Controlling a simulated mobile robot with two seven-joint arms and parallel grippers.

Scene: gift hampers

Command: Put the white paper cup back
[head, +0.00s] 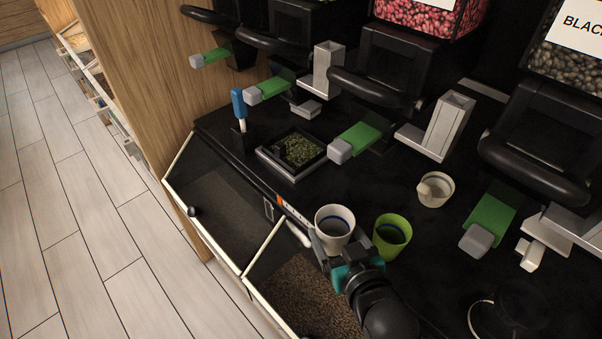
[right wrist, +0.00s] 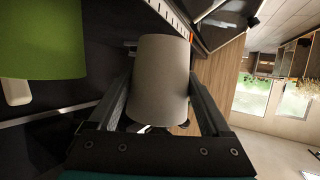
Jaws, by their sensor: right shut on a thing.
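A white paper cup (head: 334,222) with a dark blue ring inside is in the head view, near the counter's front edge. My right gripper (head: 335,243) is shut on it, one finger on each side. The cup is upright in the head view; whether it touches the counter I cannot tell. In the right wrist view the white cup (right wrist: 162,80) fills the space between the two fingers. A green cup (head: 391,235) stands just right of it and also shows in the right wrist view (right wrist: 40,38). My left gripper is not in view.
A second whitish cup (head: 435,190) stands further back on the black counter (head: 355,185). A square tray of green bits (head: 300,150) and a blue-handled tool (head: 239,105) are to the left. Dispensers with green levers (head: 362,138) line the back. Open bins (head: 305,285) lie below the front edge.

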